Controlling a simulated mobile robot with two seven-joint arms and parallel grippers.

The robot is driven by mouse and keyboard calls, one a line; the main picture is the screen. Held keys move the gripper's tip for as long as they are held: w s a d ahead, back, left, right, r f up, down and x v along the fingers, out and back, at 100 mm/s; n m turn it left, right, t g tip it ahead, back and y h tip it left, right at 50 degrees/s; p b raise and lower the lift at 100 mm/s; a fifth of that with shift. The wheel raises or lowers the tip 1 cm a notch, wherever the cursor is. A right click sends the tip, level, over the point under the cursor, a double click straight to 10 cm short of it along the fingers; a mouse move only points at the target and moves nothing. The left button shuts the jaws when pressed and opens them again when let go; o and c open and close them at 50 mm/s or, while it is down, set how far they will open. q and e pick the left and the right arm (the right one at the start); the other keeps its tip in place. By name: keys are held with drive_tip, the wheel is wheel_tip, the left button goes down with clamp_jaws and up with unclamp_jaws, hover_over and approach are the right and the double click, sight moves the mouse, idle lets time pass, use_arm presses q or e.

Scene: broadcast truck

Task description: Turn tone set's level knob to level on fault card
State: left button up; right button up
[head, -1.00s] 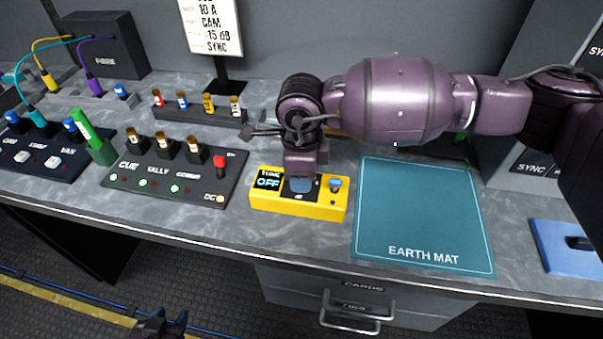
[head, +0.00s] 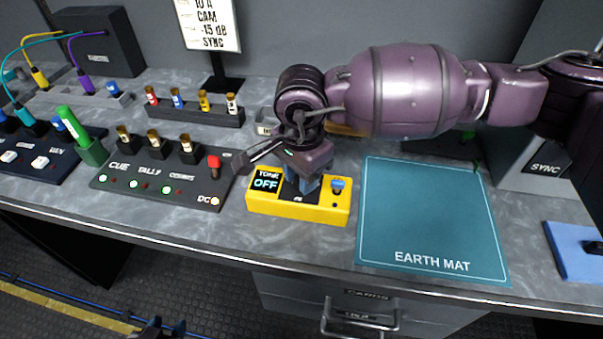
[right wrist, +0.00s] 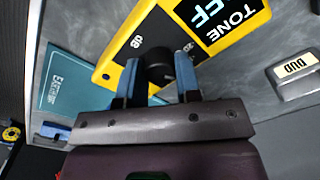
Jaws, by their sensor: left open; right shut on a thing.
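The yellow tone set (head: 322,213) sits on the bench left of the earth mat; its screen reads TONE OFF. Its dark level knob (right wrist: 157,69) shows in the right wrist view between the two blue fingers of my right gripper (right wrist: 158,78), which is shut on it. In the head view my right gripper (head: 302,182) reaches down onto the tone set and hides the knob. The fault card (head: 208,25) stands at the back and reads 10 A, CAM, -15 dB, SYNC. My left gripper (head: 160,328) is open at the bottom edge, away from the bench.
A panel labelled CUE and TALLY (head: 160,180) lies left of the tone set. A rack of coloured fuses (head: 195,110) stands behind it. The teal earth mat (head: 430,215) is bare. A blue pad (head: 575,250) lies at the right.

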drive_tip(key=shift+n, duration=0.4)
drive_tip(key=o, duration=0.9)
drive_tip(key=shift+o, duration=0.2)
wheel_tip(320, 180, up, 11)
drive_tip(key=p, duration=0.1)
drive_tip(key=shift+f, duration=0.1)
idle(0.4)
